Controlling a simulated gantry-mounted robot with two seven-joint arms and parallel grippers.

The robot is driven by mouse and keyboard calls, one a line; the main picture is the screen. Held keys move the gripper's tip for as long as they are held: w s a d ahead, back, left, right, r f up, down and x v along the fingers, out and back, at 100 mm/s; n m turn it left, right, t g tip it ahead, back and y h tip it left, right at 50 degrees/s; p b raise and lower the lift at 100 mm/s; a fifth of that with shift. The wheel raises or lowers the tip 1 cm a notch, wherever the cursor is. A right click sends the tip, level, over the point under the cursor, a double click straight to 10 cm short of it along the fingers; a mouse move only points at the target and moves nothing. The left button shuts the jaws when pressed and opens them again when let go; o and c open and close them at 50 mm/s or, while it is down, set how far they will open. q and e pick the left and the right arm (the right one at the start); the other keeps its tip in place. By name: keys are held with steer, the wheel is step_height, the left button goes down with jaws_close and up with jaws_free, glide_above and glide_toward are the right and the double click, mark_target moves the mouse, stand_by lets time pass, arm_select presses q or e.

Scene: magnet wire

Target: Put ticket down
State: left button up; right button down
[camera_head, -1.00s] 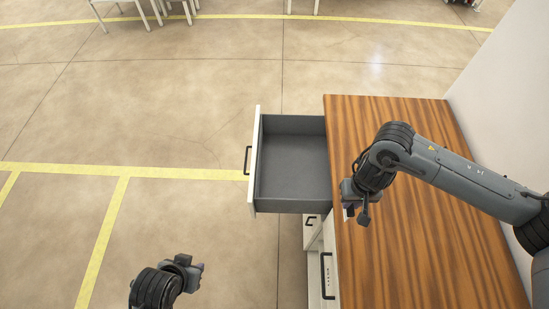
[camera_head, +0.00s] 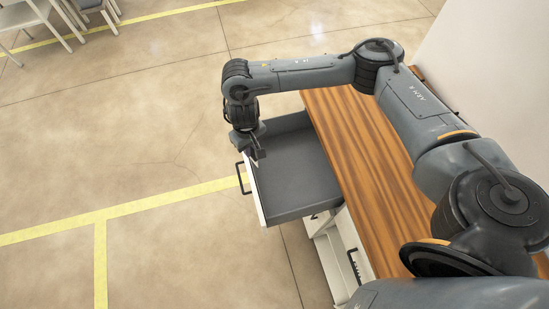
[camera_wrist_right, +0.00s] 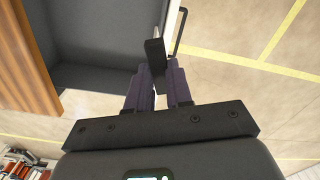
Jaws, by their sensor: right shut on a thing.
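My right gripper (camera_head: 258,154) is over the front side of the open drawer (camera_head: 292,182), near its far corner, pointing down. In the right wrist view, the gripper's two purplish fingers (camera_wrist_right: 158,82) are shut on a small dark block (camera_wrist_right: 155,53). I cannot tell whether this block is the ticket; no clear ticket shows elsewhere. The drawer's grey inside looks empty where I see it, and it also shows in the right wrist view (camera_wrist_right: 95,52). My left gripper is out of view.
The wooden cabinet top (camera_head: 352,155) lies right of the drawer, partly under my right arm. The drawer's dark handle (camera_head: 242,179) sticks out over the floor. White furniture (camera_head: 45,22) stands far off at upper left. The floor between is clear.

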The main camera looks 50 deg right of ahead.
steer(key=s+d+f+m+b, duration=0.15)
steer(key=s+d+f, duration=0.25)
steer(key=d+f, duration=0.45)
steer(key=s+d+f+m+b, duration=0.1)
steer(key=s+d+f+m, duration=0.2)
steer(key=d+f, duration=0.5)
step_height(320, 180, down, 9)
steer(key=d, duration=0.1)
steer(key=shift+s+b, duration=0.35)
steer(key=shift+d, duration=0.1)
steer(key=shift+f, duration=0.15)
steer(key=shift+f, duration=0.45)
